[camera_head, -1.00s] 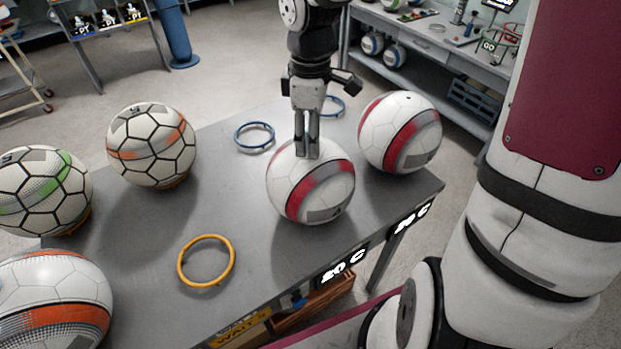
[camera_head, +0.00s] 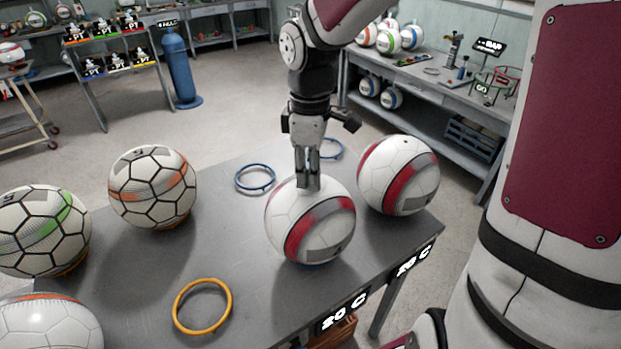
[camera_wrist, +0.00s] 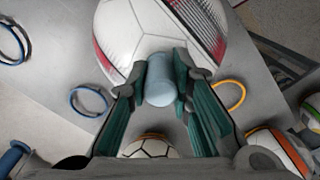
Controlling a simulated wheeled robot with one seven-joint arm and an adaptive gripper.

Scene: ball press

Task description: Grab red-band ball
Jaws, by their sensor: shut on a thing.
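A white ball with a red and grey band (camera_head: 311,222) sits near the table's right part, on a ring that barely shows under it. My gripper (camera_head: 308,183) points down at its top, fingers close together. In the wrist view the fingers close around a small blue-grey cylinder (camera_wrist: 160,82) at the top of the same ball (camera_wrist: 140,30). The fingers hide how the cylinder joins the ball. A second red-band ball (camera_head: 399,176) rests just to the right, apart from my gripper.
Balls with orange (camera_head: 152,188) and green (camera_head: 42,232) bands stand on the left of the grey table (camera_head: 230,215). Two empty blue rings (camera_head: 255,178) lie behind, and an empty yellow ring (camera_head: 202,306) lies in front. A shelf bench stands behind right.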

